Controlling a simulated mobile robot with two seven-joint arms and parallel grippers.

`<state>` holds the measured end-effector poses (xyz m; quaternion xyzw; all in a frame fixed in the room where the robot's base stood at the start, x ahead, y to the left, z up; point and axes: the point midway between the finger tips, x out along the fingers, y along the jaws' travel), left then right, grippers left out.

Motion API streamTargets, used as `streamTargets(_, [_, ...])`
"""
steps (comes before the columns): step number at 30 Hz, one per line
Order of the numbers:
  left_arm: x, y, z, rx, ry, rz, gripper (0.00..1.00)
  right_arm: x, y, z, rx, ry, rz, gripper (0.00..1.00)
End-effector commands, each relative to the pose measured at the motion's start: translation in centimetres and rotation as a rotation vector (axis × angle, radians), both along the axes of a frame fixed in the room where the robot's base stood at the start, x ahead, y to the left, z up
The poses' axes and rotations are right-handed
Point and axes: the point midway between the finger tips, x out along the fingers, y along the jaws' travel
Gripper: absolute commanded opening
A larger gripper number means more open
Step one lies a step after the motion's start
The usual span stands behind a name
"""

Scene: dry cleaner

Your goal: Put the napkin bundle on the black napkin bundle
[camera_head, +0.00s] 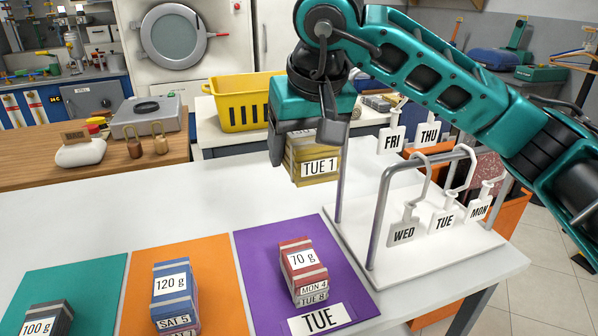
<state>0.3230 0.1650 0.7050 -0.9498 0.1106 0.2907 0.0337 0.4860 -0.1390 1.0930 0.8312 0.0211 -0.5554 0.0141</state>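A yellow napkin bundle (312,167) labelled TUE 1 is between the fingers of my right gripper (305,140), up above the white table. The gripper looks shut on it, and partly hides its top. A dark grey-black napkin bundle (62,317) labelled 100 g is on the teal mat (98,280) at the front left, cut off by the lower picture edge. A blue bundle (176,290) labelled 120 g and SAT 5 is on the orange mat (218,270). A red bundle (303,262) labelled 70 g and MON 4 lies on one labelled TUE 8, on the purple mat (258,270). My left gripper is not in view.
A white rack (378,215) with hanging day tags stands at the right of the white table (95,225), close to my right arm. A TUE card (320,319) lies on the purple mat. A yellow basket (240,103) is behind. The table's middle left is clear.

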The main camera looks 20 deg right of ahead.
Motion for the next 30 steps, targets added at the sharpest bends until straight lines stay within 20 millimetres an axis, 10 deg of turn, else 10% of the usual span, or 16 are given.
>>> streamTargets(5, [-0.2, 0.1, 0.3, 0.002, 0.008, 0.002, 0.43, -0.1, -0.7, -0.5, 0.000, 0.004, -0.013, 0.36])
streamTargets(18, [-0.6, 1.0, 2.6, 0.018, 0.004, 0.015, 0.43, -4.6, -4.8, -11.2, -0.004, 0.001, -0.057, 0.36])
streamTargets(30, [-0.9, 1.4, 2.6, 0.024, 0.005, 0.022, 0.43, -6.4, -5.4, -13.4, 0.001, -0.002, -0.051, 0.36])
